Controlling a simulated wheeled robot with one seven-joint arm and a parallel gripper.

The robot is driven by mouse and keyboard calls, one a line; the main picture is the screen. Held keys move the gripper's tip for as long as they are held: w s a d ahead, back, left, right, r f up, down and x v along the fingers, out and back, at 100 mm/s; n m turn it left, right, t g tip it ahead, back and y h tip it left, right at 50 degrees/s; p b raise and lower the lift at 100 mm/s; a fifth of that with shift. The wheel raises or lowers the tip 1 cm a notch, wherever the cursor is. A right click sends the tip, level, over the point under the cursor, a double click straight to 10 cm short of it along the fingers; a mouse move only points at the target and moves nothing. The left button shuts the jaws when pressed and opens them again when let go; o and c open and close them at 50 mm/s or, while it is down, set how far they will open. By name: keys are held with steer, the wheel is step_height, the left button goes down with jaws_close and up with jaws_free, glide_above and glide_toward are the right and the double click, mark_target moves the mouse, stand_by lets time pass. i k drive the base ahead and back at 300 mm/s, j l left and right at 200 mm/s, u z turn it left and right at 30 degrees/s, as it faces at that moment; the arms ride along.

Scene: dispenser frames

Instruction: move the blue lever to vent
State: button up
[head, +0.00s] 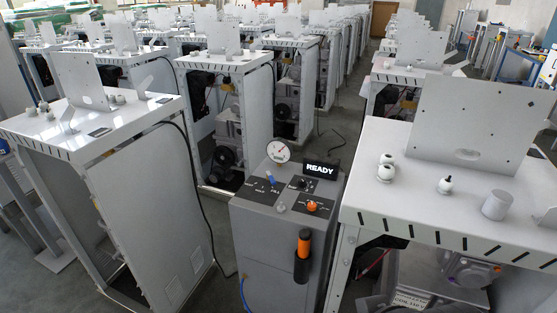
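A grey dispenser cabinet (262,235) stands at the lower centre. The blue lever (271,181) is on the left of its sloped top, on a dark label plate. The lever's tip leans slightly up and left in the picture. Small white words surround it, too small to read surely, so I cannot tell which position it is in. My gripper is not in view.
The cabinet also carries a round gauge (278,151), a READY display (320,169), an orange knob (312,206) and an orange-handled nozzle (304,243). White machine tables stand close at left (120,122) and right (440,215). Floor shows between cabinet and left table.

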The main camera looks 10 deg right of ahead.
mark_target(269, 176)
steer(key=j, duration=0.25)
steer(key=i+j+z, duration=0.15)
steer(key=j, duration=0.25)
steer(key=j+z, duration=0.2)
steer(key=j, duration=0.2)
steer(key=i+j+z, duration=0.15)
steer(key=j, duration=0.25)
steer(key=i+j+z, duration=0.25)
steer(key=i, duration=0.25)
steer(key=i+j+z, duration=0.25)
steer(key=i+j, duration=0.2)
steer(key=i, duration=0.05)
